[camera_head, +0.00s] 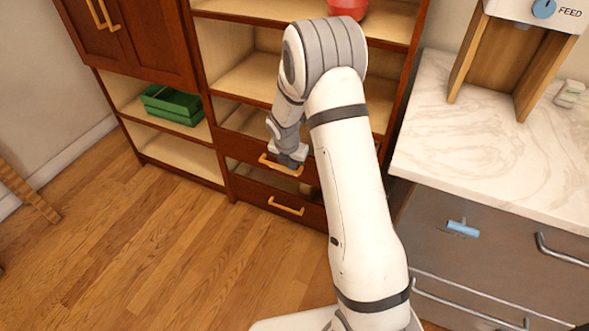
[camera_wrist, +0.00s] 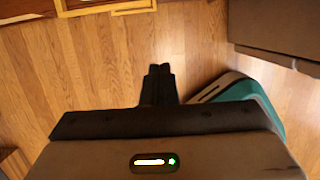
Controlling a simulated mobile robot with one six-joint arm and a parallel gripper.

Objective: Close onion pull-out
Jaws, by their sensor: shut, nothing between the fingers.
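A dark wood cabinet has two low pull-outs with yellow handles. The upper front (camera_head: 240,147) and the lower front (camera_head: 245,185) both show in the head view, with pale interior visible above each. I cannot tell which is the onion pull-out; no onion is clearly seen. My gripper (camera_head: 290,160) is at the upper handle (camera_head: 272,165), partly covering it; contact cannot be told. In the wrist view, my gripper (camera_wrist: 160,70) has its fingers together and empty over the floor, with a yellow handle (camera_wrist: 133,8) at the top edge.
Green crates (camera_head: 172,105) sit on the left shelf, and a red bowl (camera_head: 347,8) on an upper shelf. A marble counter (camera_head: 480,130) with grey drawers stands at right. The wood floor (camera_head: 130,240) in front of the cabinet is clear.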

